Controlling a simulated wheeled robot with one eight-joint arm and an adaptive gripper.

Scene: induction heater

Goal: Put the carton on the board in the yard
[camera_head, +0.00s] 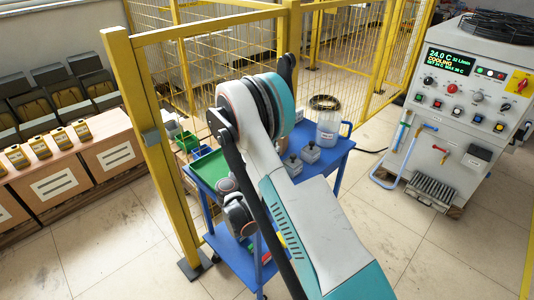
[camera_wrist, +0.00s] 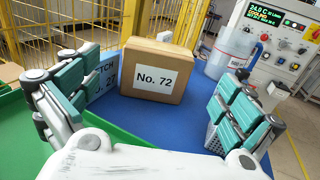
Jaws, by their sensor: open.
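The carton (camera_wrist: 158,72) is a brown box with a white "No. 72" label. In the wrist view it stands upright on the blue top of a trolley (camera_wrist: 180,122). My gripper (camera_wrist: 165,80) is open, its teal-padded fingers spread left and right in front of the carton, with no visible contact. The head view does not show the carton clearly; my arm covers much of the trolley (camera_head: 332,160). I cannot make out the board in the yard in either view.
A green tray (camera_wrist: 22,125) lies left of the carton, and a clear jug (camera_wrist: 228,52) stands to its right. A partly hidden lettered label (camera_wrist: 104,78) shows behind my left finger. Yellow fence posts (camera_head: 150,150) and a heater cabinet (camera_head: 465,110) flank the trolley.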

